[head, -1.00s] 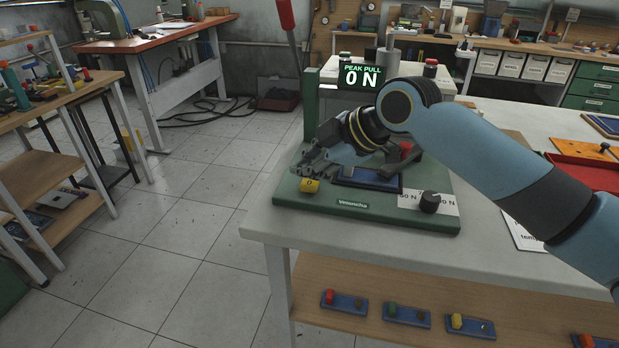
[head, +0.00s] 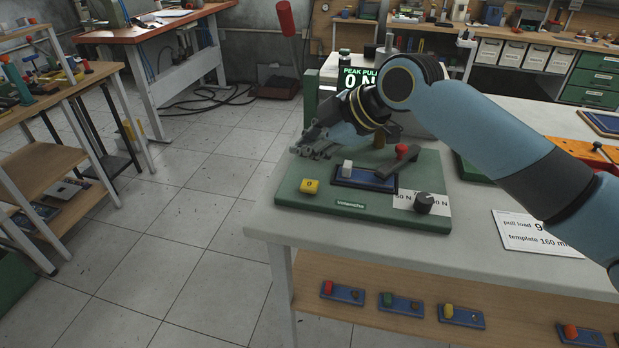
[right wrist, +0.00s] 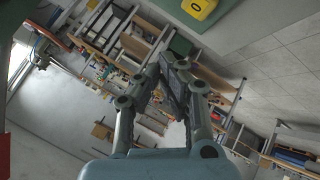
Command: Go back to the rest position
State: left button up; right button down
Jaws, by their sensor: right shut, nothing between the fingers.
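My right gripper (head: 312,148) is shut and empty, above the left back part of a green test fixture (head: 290,192) on the bench. In the right wrist view its fingers (right wrist: 172,62) meet with nothing between them. The fixture carries a yellow button (head: 309,187), a blue block holder (head: 349,183) with a grey piece (head: 347,168), a lever with a red knob (head: 402,151), and a black dial (head: 424,203). The yellow button also shows at the top of the right wrist view (right wrist: 200,8). My left gripper is in neither view.
The white bench (head: 275,229) has a printed card (head: 535,233) and an orange item (head: 590,152) at the right. A "0 N" display (head: 358,80), partly hidden by my arm, stands behind the fixture. Blue trays lie on the shelf below. Open floor is at the left.

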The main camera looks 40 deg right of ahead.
jog(key=shift+f, duration=0.1)
dwell(0.6)
jog(key=s+a+f+m+g+h, duration=0.1)
jog(key=s+f+m+g+h, duration=0.15)
jog(key=s+m, duration=0.7)
jog(key=s+a+f+m+g+h, duration=0.2)
jog(key=s+m+g, duration=0.1)
jog(key=s, duration=1.4)
jog(key=s+d+f+b, duration=0.1)
jog(key=f+b, duration=0.2)
jog(key=f, duration=0.9)
jog(key=s+d+f+g+b, duration=0.1)
jog(key=f+b, duration=0.1)
jog(key=f, duration=1)
jog(key=s+d+f+b, duration=0.1)
jog(key=f+b, duration=0.2)
jog(key=f, duration=0.9)
jog(key=s+f+g+b, duration=0.1)
jog(key=s+f+b, duration=0.3)
jog(key=s+f, duration=1.3)
jog(key=shift+d+f+b, duration=0.3)
jog(key=shift+d+f, duration=0.15)
jog(key=shift+f, duration=0.05)
jog(key=shift+d+m, duration=0.1)
jog(key=shift+m, duration=0.15)
